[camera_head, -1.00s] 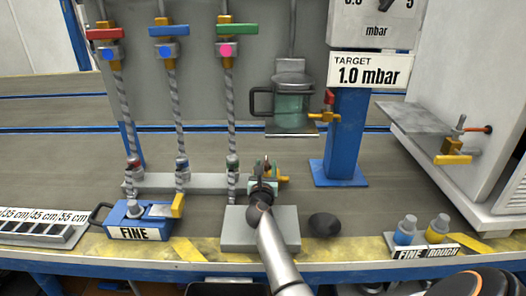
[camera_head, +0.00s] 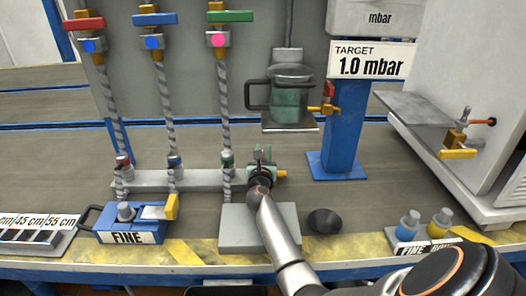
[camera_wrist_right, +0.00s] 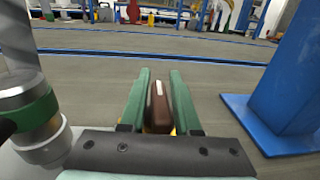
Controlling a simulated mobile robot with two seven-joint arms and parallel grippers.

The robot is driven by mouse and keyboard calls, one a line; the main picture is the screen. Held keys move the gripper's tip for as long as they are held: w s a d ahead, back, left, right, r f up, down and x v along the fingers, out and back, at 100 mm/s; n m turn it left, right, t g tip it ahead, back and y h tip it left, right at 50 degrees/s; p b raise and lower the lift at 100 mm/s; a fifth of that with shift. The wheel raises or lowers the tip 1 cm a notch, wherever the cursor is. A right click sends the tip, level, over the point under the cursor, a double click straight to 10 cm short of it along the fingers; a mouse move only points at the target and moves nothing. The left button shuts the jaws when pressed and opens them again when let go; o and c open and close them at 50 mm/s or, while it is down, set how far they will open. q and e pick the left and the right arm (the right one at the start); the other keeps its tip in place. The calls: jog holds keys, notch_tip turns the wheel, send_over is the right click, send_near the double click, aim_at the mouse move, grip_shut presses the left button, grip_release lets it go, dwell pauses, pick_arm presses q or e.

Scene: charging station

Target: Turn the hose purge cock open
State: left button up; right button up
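My right gripper (camera_head: 263,168), with green fingers, is at the right end of the grey manifold bar (camera_head: 205,180). A small yellow fitting (camera_head: 281,174), apparently the purge cock, sticks out just right of it in the head view. In the right wrist view a dark red-brown handle (camera_wrist_right: 159,108) stands between the green fingers (camera_wrist_right: 159,95), with yellow showing beneath. The fingers flank the handle closely; whether they press on it is unclear. The gripper hides most of the cock in the head view. My left gripper is out of view.
Three twisted hoses with red, blue and green valve handles rise behind the bar. A grey block (camera_head: 258,226) and dark knob (camera_head: 324,220) lie in front. A blue FINE box (camera_head: 130,223) is left.

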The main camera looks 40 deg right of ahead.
grip_shut()
jog(key=shift+r, duration=0.1)
jog(key=shift+r+n+t+y+p, duration=0.1)
jog(key=shift+n+t+y+p, duration=0.35)
jog(key=shift+p, duration=0.2)
jog(key=shift+w+a+y, duration=0.15)
jog(key=shift+y, duration=0.1)
jog(key=shift+o, duration=1.6)
grip_release()
